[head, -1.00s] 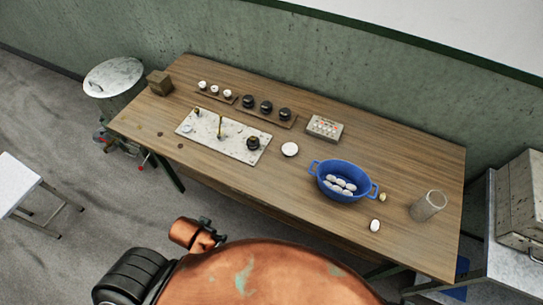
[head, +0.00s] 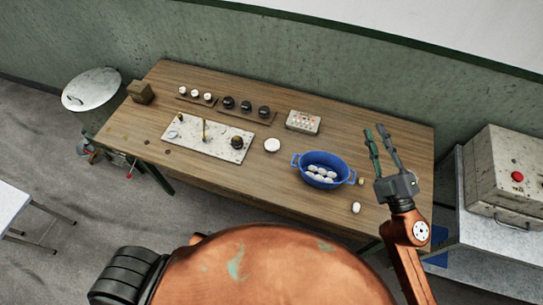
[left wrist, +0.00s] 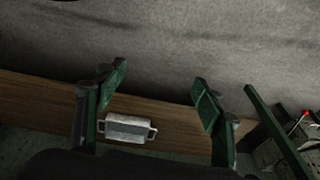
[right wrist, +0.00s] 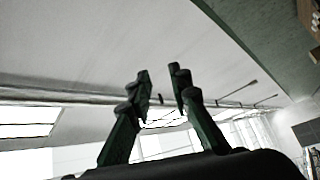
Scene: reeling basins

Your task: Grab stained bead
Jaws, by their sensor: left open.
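A small yellow-brown bead (head: 361,181) lies on the wooden table just right of the blue basin (head: 298,171); it is the only brownish one I see. Several white oval beads (head: 320,174) lie in the basin. One white bead (head: 356,207) lies on the table in front of it. My right gripper (head: 374,129) is raised over the table's right side, to the right of the brownish bead. Its fingers are apart and empty, and point up toward the ceiling in the right wrist view (right wrist: 159,72). My left gripper (left wrist: 160,80) is open and empty, outside the head view.
A white plate with levers (head: 208,140), a white disc (head: 272,145), dark knobs (head: 246,106) and a button box (head: 303,121) occupy the table's left and middle. A control box with a red button (head: 508,172) stands at right. The glass jar is hidden behind my right gripper.

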